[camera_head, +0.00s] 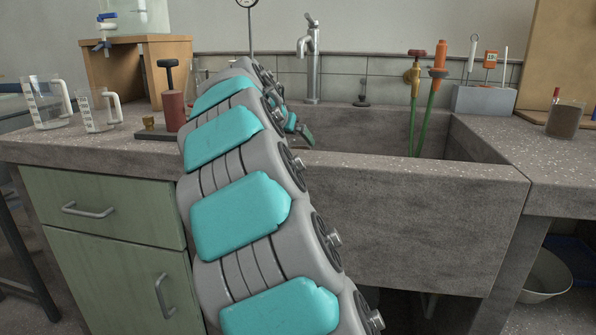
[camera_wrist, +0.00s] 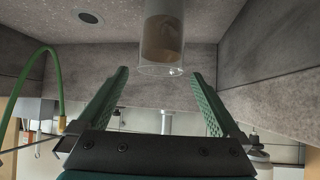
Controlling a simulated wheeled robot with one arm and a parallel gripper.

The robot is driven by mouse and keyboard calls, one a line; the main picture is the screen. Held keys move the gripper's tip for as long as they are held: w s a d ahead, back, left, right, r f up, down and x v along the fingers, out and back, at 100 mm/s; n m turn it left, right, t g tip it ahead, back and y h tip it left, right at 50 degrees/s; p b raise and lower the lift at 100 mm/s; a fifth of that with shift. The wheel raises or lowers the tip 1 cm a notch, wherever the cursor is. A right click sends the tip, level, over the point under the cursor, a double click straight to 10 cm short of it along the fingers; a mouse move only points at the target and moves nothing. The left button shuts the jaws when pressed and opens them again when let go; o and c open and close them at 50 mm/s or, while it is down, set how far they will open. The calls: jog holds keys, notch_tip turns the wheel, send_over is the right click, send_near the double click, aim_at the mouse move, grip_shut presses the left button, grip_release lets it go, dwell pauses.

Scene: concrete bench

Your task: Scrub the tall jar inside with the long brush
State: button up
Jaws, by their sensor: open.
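In the wrist view, which looks upside down, a tall clear jar (camera_wrist: 162,38) with a brown patch inside stands in the sink, its far end cut off by the top edge. My gripper (camera_wrist: 160,73) is open and empty, its two green ridged fingers either side of the line to the jar's rim. I cannot tell how far apart fingertips and rim are. In the head view, my arm hides the jar and most of my gripper. I cannot make out the long brush for certain; slim white-handled items stand in a grey holder (camera_head: 484,100) behind the sink.
The stone sink (camera_head: 420,225) has a tap (camera_head: 312,60) at its back. Measuring jugs (camera_head: 98,110) and a red cylinder (camera_head: 173,108) stand left, a brown-filled beaker (camera_head: 565,120) right.

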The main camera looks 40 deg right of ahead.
aim_at(300, 147)
jog(key=x, duration=0.6)
jog(key=shift+w+d+f+b, duration=0.1)
jog(key=shift+f+b, duration=0.2)
jog(key=shift+f, duration=0.05)
jog(key=shift+c, duration=0.4)
jog(key=shift+r, duration=0.1)
grip_shut()
